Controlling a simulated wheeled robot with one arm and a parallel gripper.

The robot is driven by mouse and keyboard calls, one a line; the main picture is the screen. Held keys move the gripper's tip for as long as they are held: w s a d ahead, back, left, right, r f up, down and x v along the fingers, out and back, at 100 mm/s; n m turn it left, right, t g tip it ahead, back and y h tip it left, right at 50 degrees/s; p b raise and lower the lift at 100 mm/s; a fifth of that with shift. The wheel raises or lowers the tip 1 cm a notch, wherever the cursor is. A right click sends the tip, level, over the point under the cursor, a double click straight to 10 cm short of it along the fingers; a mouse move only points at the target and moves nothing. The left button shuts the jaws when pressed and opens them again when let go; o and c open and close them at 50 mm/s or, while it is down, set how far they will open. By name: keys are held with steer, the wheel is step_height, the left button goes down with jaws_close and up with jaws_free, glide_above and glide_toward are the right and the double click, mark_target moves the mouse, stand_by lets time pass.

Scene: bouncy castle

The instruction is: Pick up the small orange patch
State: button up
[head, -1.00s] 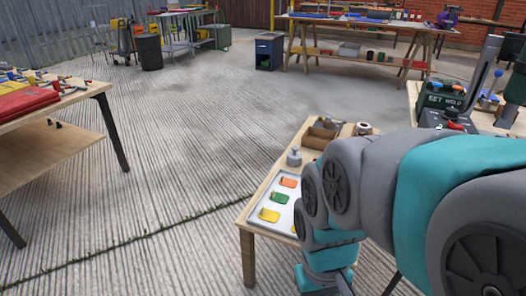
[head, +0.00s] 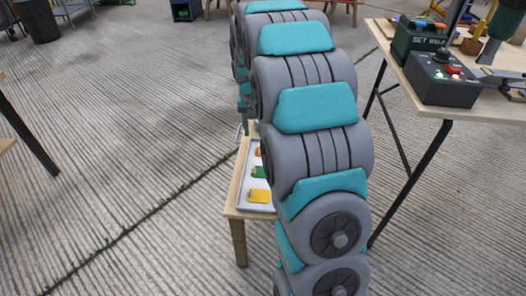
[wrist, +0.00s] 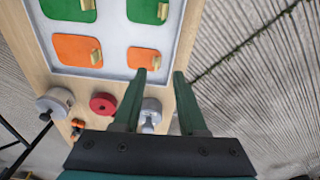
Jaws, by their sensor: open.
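In the wrist view, the small orange patch (wrist: 144,57) lies on the white tray (wrist: 113,37), with a brass-coloured tab on its right side. A larger orange patch (wrist: 77,49) lies to its left.
Green patches (wrist: 147,10) lie farther up the tray, and a yellow patch (head: 259,195) shows in the head view. A red ring (wrist: 103,103) and grey round pieces (wrist: 55,102) sit near my fingers.

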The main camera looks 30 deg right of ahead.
steer(key=shift+w+d+f, duration=0.7)
steer(key=shift+w+d, duration=0.2)
steer(key=shift+w, duration=0.15)
steer(key=shift+w+d+f, duration=0.1)
steer(key=shift+w+f, duration=0.1)
steer(key=shift+f, duration=0.05)
step_height(320, 180, down, 8)
steer(key=shift+d+r+p, duration=0.1)
steer(key=shift+r+p, duration=0.1)
steer(key=shift+p, duration=0.2)
jaws_close()
